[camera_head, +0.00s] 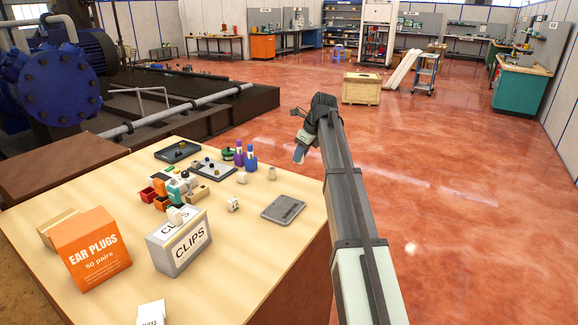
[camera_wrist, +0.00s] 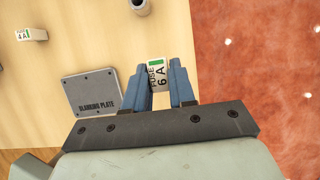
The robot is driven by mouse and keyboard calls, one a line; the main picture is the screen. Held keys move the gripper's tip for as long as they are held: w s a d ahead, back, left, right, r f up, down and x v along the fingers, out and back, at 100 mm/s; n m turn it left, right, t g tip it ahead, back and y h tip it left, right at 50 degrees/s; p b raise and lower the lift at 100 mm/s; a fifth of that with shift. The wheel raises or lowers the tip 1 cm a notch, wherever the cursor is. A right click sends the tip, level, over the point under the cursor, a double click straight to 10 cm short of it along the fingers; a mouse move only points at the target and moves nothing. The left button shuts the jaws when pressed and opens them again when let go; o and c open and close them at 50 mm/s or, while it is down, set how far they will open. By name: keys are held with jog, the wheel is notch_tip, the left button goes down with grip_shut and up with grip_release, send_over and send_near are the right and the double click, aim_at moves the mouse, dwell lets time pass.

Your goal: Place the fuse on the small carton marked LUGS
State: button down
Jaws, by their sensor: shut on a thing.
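My gripper (camera_head: 300,153) is held up beyond the right edge of the table; its blue fingers also show in the wrist view (camera_wrist: 165,66). It is shut on a white fuse (camera_wrist: 156,75) marked 6 A with a green band. That fuse cannot be made out in the head view. A small white carton (camera_head: 151,313) is cut off at the bottom edge of the head view, its lettering only partly readable. I cannot tell whether it says LUGS. A second fuse (camera_wrist: 31,34), marked 4 A, lies on the table and shows in the head view (camera_head: 233,204).
An orange EAR PLUGS box (camera_head: 93,252) and a grey-white CLIPS carton (camera_head: 180,243) stand at the table's front left. A blanking plate (camera_head: 283,209) lies near the right edge. Bottles, small bins and trays crowd the back. The front right tabletop (camera_head: 250,260) is clear.

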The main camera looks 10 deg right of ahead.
jog(key=shift+r, duration=0.65)
jog(key=w+a+r+n, duration=0.1)
jog(key=a, duration=0.7)
jog(key=w+a+r+n, duration=0.1)
jog(key=w+a, duration=0.1)
jog(key=a, duration=0.7)
notch_tip(320, 180, up, 4)
jog(key=n+g+y, duration=0.1)
jog(key=n+g, duration=0.2)
jog(key=n, duration=0.4)
send_over(58, 222)
jog(key=d, duration=0.1)
jog(key=shift+w+d+f, duration=0.1)
jog(key=shift+f, duration=2.25)
jog(key=shift+d+f, duration=0.1)
jog(key=shift+f, duration=2.2)
jog(key=shift+f, duration=0.1)
jog(key=c, duration=0.9)
grip_release()
jog(key=shift+c, duration=0.2)
